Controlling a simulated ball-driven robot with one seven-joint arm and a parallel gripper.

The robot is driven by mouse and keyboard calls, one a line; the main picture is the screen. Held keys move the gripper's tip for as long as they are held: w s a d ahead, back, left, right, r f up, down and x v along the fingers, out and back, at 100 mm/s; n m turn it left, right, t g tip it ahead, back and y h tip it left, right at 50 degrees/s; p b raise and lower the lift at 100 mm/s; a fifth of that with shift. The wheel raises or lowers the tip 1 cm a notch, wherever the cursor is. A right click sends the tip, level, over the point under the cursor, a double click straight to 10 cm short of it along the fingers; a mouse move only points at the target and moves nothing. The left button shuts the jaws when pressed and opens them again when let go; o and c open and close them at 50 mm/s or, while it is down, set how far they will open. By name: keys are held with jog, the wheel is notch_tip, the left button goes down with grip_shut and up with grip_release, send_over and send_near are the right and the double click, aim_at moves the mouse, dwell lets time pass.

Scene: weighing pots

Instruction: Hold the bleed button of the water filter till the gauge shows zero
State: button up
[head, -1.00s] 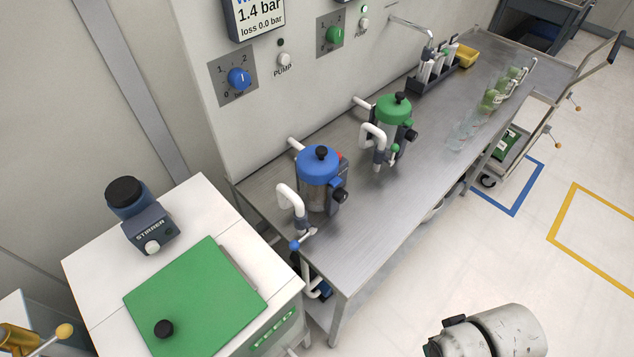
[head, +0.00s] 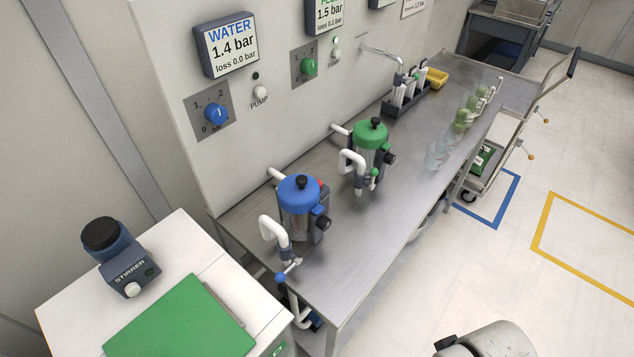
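The water filter (head: 300,208) has a blue cap and a clear body, and stands on the near end of the steel bench. A black knob (head: 301,182) sits on top of its cap, a red part (head: 320,183) shows behind the cap, and a black knob (head: 323,223) sticks out at its right side. I cannot tell which of these is the bleed button. The water gauge (head: 230,45) on the wall panel reads 1.4 bar, loss 0.0 bar. My gripper is not in view; a grey-white rounded part of my arm (head: 490,340) shows at the bottom right.
A green-capped filter (head: 368,150) stands behind the water filter, its gauge (head: 330,14) reading 1.5 bar. A white cabinet with a stirrer (head: 122,260) and green mat (head: 180,320) is at the lower left. Glasses (head: 437,155) line the bench's right edge.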

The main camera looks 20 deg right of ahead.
grip_shut()
dwell(0.4)
dwell(1.4)
